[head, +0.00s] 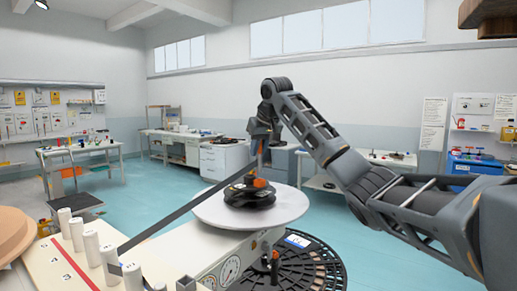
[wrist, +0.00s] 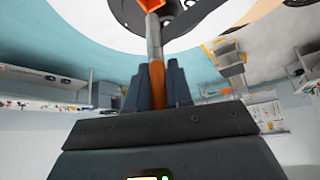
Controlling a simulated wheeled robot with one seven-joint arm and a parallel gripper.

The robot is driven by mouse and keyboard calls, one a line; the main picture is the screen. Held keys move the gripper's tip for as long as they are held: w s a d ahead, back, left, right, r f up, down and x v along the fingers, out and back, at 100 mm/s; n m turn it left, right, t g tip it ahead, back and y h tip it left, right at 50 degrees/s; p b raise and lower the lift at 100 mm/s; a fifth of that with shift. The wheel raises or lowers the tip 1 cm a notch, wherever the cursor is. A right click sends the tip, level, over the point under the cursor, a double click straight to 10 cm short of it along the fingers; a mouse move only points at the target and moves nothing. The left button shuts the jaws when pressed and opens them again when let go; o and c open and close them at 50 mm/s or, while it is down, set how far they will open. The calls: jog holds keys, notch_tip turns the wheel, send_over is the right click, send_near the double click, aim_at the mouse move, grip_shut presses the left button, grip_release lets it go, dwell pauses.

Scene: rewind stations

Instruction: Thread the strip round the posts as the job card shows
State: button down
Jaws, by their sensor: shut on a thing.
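The reel lies on a round white turntable (head: 285,208). Several white posts (head: 92,248) stand on a cream board (head: 62,268) with a red line and numbers. The strip's near end passes by the front posts; which side it passes is hard to tell. My gripper (head: 262,155) is above the reel, shut on an upright orange and grey rod (wrist: 155,42). In the wrist view, my gripper (wrist: 165,85) has its jaws on either side of this rod, which reaches an orange part on the reel.
Gauges (head: 230,270) sit on the station's side. A black slotted disc (head: 315,268) is low at the right of it. A round wooden piece (head: 12,235) is at the left edge. Benches (head: 85,150) line the far walls; blue floor lies open between.

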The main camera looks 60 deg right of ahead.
aim_at(261, 153)
jog(key=shift+f, duration=0.15)
jog(key=shift+f+b, duration=0.6)
jog(key=shift+f, duration=1.25)
jog(key=shift+f, duration=0.1)
jog(key=c, duration=0.9)
grip_release()
jog(key=shift+c, duration=0.2)
jog(key=shift+a, duration=0.1)
jog(key=b+v, duration=0.1)
jog(key=v, duration=0.6)
jog(key=shift+s+r+b, duration=0.2)
jog(key=shift+r+b, duration=0.15)
jog(key=shift+a, duration=0.1)
